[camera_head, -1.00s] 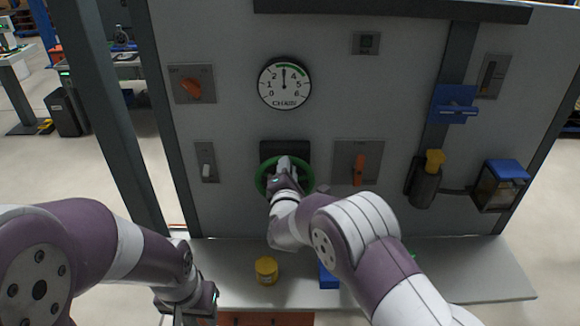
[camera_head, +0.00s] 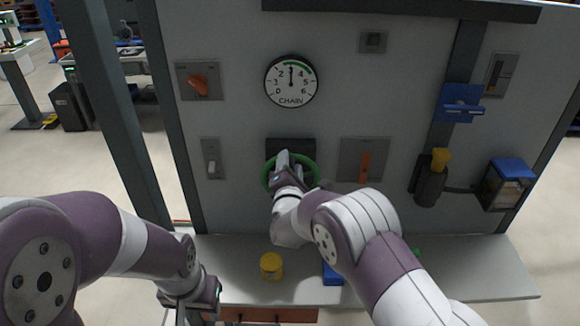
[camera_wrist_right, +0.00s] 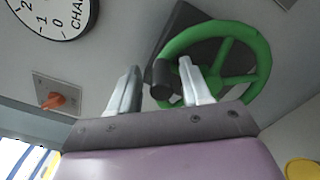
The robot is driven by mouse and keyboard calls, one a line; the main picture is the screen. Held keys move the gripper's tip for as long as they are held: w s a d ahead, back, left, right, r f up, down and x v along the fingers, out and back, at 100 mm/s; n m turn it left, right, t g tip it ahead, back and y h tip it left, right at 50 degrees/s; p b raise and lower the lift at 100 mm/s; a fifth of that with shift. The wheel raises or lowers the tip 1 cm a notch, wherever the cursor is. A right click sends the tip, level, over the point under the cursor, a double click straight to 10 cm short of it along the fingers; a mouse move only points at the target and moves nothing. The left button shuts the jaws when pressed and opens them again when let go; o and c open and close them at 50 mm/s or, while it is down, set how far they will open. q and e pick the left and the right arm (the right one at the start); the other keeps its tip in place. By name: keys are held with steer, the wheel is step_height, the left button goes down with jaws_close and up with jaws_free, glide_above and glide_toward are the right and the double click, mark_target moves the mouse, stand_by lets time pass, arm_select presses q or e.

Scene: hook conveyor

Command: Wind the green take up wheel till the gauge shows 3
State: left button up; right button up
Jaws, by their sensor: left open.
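The green wheel (camera_head: 315,177) is mounted on the grey panel below the round gauge (camera_head: 291,82). The gauge needle points straight up, between the 2 and the 4. My right gripper (camera_head: 284,165) is at the wheel and hides part of it. In the right wrist view, the green wheel (camera_wrist_right: 262,68) is behind the fingers. The two fingers of the right gripper (camera_wrist_right: 160,72) stand apart, with the wheel's dark knob (camera_wrist_right: 162,74) between them and visible gaps beside it. My left gripper (camera_head: 198,308) is open, low at the shelf's front left, away from the wheel.
An orange rotary switch (camera_head: 197,85), a white toggle (camera_head: 211,167) and an orange lever (camera_head: 365,165) sit around the wheel. A yellow jar (camera_head: 271,266) and a blue block (camera_head: 332,275) are on the shelf (camera_head: 470,270). A blue bracket (camera_head: 458,103) projects at right.

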steer(key=shift+f, duration=0.1)
steer(key=shift+s, duration=0.35)
steer(key=s+b, duration=0.4)
steer(key=s, duration=0.8)
steer(key=shift+d, duration=0.25)
